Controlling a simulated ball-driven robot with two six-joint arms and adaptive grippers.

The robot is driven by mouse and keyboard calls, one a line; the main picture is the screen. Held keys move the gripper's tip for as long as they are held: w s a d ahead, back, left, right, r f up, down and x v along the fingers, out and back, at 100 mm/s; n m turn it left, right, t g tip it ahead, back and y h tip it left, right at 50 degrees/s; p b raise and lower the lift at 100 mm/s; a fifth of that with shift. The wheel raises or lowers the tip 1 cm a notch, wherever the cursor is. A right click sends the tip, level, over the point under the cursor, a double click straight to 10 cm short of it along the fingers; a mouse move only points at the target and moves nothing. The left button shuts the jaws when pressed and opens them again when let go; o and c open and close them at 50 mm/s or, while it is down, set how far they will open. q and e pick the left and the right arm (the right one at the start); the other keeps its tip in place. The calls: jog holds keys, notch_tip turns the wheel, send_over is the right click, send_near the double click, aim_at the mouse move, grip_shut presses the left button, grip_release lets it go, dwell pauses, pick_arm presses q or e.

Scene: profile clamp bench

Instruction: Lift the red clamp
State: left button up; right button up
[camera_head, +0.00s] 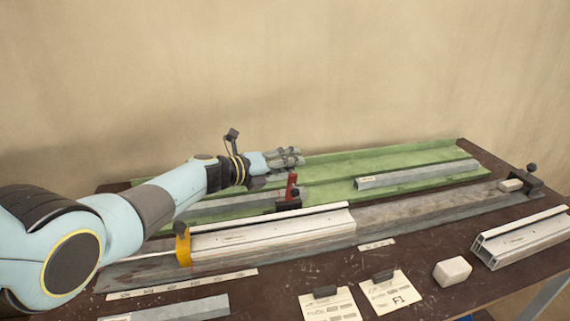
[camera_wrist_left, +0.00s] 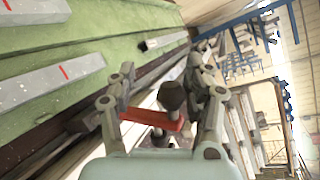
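The red clamp (camera_head: 291,187) stands upright behind the white profile, on a dark base, near the middle of the bench in the head view. In the left wrist view the red clamp (camera_wrist_left: 152,120) shows as a red bar with black knobs. My left gripper (camera_head: 299,156) is open, above and just behind the clamp in the head view. In the left wrist view the fingers of my left gripper (camera_wrist_left: 162,66) are spread, with the clamp seen between them. I cannot tell whether they touch it. My right gripper is not in view.
A white profile (camera_head: 270,236) with a yellow clamp (camera_head: 184,247) at its left end lies in front. Green channel (camera_head: 420,155) and a grey bar (camera_head: 418,175) lie behind. A white block (camera_head: 452,270), paper cards (camera_head: 388,291) and another profile (camera_head: 520,238) lie at the right.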

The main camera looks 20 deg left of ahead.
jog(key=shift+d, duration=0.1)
pick_arm(q)
jog(key=v, duration=1.1)
jog(key=shift+s+a, duration=0.25)
jog(key=shift+s, duration=0.1)
